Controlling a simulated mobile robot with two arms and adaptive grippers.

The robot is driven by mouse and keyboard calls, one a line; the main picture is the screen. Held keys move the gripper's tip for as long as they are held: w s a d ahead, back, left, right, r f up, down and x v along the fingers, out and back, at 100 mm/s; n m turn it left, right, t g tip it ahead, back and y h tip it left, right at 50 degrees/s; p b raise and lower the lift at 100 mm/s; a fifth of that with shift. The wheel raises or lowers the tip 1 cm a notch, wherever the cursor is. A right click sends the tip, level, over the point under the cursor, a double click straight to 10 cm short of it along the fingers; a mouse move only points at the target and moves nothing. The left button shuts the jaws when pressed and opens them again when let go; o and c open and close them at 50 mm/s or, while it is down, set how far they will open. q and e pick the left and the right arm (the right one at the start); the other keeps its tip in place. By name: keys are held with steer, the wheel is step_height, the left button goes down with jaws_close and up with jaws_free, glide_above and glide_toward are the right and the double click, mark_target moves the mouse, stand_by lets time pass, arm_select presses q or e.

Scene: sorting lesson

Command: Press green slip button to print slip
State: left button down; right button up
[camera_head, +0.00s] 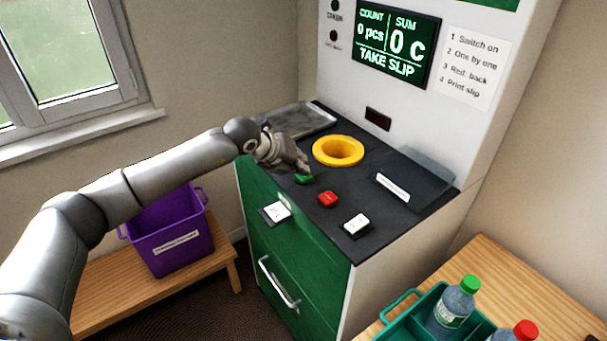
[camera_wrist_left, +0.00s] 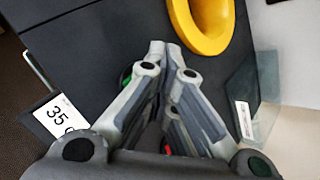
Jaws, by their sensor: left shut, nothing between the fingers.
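The green button (camera_head: 303,179) is on the dark top of the machine (camera_head: 330,215), left of the red button (camera_head: 328,199). My left gripper (camera_head: 304,168) is shut and empty, its fingertips right at the green button; I cannot tell whether they touch. In the left wrist view, the shut fingertips (camera_wrist_left: 165,45) point over the dark top, and a bit of the green button (camera_wrist_left: 126,76) shows beside a finger. A white slip reading "35 c" (camera_wrist_left: 60,118) is at the machine's front edge. The screen (camera_head: 397,45) reads 0 pcs, 0 c, "TAKE SLIP".
A yellow ring opening (camera_head: 338,151) lies behind the buttons. A white switch (camera_head: 356,224) and a tray with a white label (camera_head: 392,187) are to the right. A purple bin (camera_head: 172,236) is at left. A green crate (camera_head: 400,322) with bottles stands on the right table.

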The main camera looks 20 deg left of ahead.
arm_select(q)
steer(key=shift+r, duration=0.9)
step_height(320, 180, up, 5)
steer(key=shift+f+p, duration=0.1)
steer(key=shift+p, duration=1.1)
